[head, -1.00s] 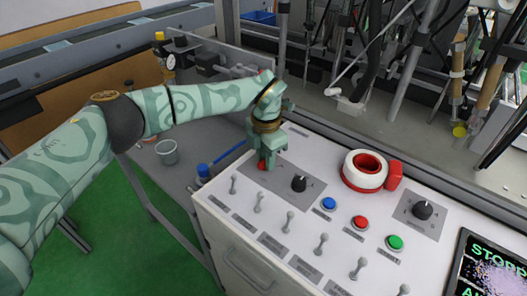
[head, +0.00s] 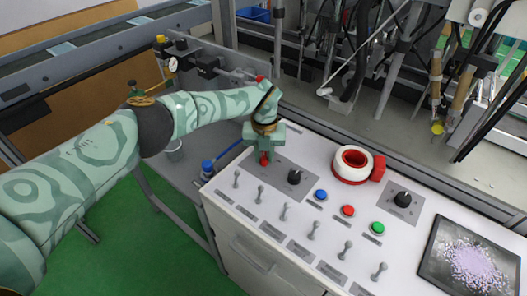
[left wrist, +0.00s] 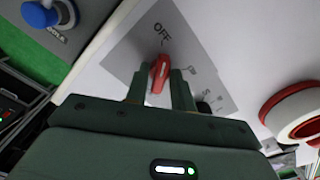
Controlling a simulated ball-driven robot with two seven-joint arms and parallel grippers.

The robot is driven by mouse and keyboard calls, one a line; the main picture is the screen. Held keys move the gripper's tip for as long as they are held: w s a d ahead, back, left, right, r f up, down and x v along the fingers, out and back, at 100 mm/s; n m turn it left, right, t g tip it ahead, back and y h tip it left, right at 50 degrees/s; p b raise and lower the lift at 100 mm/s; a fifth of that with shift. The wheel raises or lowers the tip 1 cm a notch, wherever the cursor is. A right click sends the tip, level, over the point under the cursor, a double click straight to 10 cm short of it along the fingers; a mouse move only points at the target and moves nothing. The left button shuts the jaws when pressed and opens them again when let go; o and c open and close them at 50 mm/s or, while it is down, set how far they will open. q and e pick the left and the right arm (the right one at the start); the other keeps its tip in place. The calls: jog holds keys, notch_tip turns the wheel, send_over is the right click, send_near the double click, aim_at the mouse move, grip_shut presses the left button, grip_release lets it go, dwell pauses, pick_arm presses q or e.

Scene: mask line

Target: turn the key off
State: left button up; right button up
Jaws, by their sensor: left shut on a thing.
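The key (left wrist: 159,73) is a red knob on a grey plate (left wrist: 195,55) printed with "OFF" and other marks, seen in the left wrist view. It also shows as a small red spot (head: 264,159) in the head view, at the back left of the white control panel. My left gripper (left wrist: 161,80) is over it with a finger on each side, shut on the key. In the wrist view the key's far end points up toward the "OFF" print. My right gripper is in neither view.
The white panel (head: 330,212) carries several toggle switches, black knobs (head: 403,199), and blue, red (head: 348,211) and green buttons. A red and white tape roll (head: 352,164) lies at its back. A screen (head: 470,252) is at the right. A blue-topped item (head: 207,165) stands left of the panel.

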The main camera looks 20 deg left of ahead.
aim_at(264, 156)
pick_arm(q)
jog(key=shift+w+r+n+p, duration=0.15)
jog(key=shift+n+p, duration=0.15)
jog(key=shift+n, duration=0.5)
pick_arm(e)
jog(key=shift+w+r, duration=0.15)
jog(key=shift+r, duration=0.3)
pick_arm(q)
jog(key=o, duration=1)
notch_tip(264, 156, up, 16)
jog(key=p, duration=0.4)
jog(key=shift+p, duration=0.35)
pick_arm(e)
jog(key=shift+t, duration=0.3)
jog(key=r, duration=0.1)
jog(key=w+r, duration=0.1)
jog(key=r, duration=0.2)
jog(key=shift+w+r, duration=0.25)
